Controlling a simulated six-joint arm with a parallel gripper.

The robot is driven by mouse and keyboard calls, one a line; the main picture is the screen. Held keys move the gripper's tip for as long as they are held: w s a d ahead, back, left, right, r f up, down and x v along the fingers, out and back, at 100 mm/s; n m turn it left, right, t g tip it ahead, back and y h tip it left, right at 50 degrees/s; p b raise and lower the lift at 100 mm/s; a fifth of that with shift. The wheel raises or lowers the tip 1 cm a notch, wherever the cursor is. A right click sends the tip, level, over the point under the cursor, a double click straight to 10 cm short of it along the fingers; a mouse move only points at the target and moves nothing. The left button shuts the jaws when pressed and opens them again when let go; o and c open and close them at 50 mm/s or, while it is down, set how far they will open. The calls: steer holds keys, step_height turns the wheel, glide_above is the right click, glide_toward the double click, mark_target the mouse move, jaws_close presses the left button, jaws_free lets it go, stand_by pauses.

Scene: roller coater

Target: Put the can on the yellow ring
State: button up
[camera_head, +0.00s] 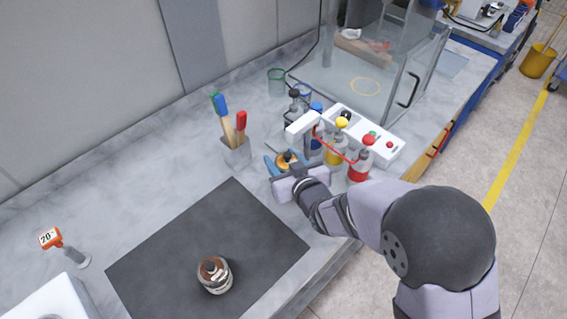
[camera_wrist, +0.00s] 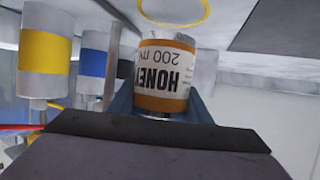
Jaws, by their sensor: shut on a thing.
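The can (camera_wrist: 165,75) has orange bands and a white label reading HONEY 200. My gripper (camera_head: 287,165) is shut on it, with a blue finger on each side. In the head view only a little of the can's orange top (camera_head: 287,157) shows between the fingers; its lower part is hidden. The yellow ring (camera_head: 365,79) lies flat on the floor of a clear-walled cabinet, beyond the bottles and to the upper right of my gripper. The ring also shows at the top of the wrist view (camera_wrist: 172,25), apart from the can.
Bottles with a yellow cap (camera_head: 341,123) and a red cap (camera_head: 368,141) stand right of my gripper by a white device (camera_head: 372,134). A tool holder (camera_head: 235,153) is to the left. Clear cabinet walls (camera_head: 410,60) flank the ring. A jar (camera_head: 214,277) stands on the dark mat (camera_head: 160,265).

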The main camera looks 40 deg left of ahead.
steer(key=shift+f, duration=1.5)
steer(key=shift+f, duration=0.1)
steer(key=shift+f, duration=0.15)
steer(key=o, duration=1.2)
steer(key=shift+d+r, duration=0.1)
steer(key=shift+r, duration=0.2)
steer(key=b+v, duration=0.2)
steer(key=v, duration=0.9)
steer(key=shift+s+d, duration=0.25)
steer(key=shift+d, duration=0.1)
